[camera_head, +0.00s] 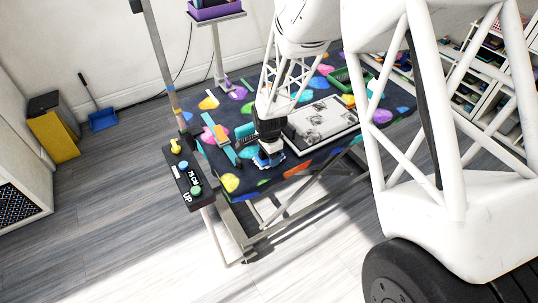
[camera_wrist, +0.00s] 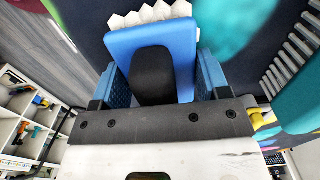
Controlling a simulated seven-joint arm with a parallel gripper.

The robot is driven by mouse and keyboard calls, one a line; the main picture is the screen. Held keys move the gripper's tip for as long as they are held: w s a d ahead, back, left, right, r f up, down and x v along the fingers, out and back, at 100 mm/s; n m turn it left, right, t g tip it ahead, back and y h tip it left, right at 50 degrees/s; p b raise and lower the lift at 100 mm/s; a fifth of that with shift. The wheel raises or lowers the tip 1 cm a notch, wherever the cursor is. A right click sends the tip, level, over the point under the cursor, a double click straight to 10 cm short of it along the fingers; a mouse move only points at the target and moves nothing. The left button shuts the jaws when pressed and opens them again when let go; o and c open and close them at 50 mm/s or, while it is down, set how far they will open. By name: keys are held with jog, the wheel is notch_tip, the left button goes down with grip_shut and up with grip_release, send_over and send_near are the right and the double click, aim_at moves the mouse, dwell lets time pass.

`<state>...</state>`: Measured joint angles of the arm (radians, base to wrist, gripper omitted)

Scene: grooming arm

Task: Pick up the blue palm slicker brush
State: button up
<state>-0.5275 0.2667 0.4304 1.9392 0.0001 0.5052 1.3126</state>
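The blue palm slicker brush (camera_wrist: 150,42) lies on the patterned table mat, with a black grip (camera_wrist: 153,75) on its back. In the head view the brush (camera_head: 268,160) is near the front edge of the table, directly below my gripper (camera_head: 270,141). In the wrist view my gripper (camera_wrist: 162,85) has its two blue-padded fingers spread wide, one on each side of the brush's body and black grip. The fingers are very close to the brush; whether they touch it cannot be told.
A comb-like teal tool (camera_wrist: 302,98) lies close on the right in the wrist view. In the head view, a blue-and-orange tool (camera_head: 220,139) lies left of the brush, and a framed picture pad (camera_head: 322,123) lies to the right. A post with a control box (camera_head: 184,177) stands at the table's left.

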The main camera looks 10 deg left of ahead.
jog(key=c, duration=0.5)
jog(key=shift+o, duration=0.2)
jog(key=shift+r, duration=0.2)
jog(key=shift+r, duration=0.9)
jog(key=shift+s+d+r, duration=0.2)
jog(key=shift+s+r, duration=0.1)
jog(key=shift+r, duration=0.45)
jog(key=s+d, duration=0.3)
jog(key=s, duration=0.3)
jog(key=s+d+r, duration=0.1)
jog(key=s+d, duration=0.3)
jog(key=s, duration=0.3)
jog(key=shift+s+d+r, duration=0.15)
jog(key=shift+d, duration=0.1)
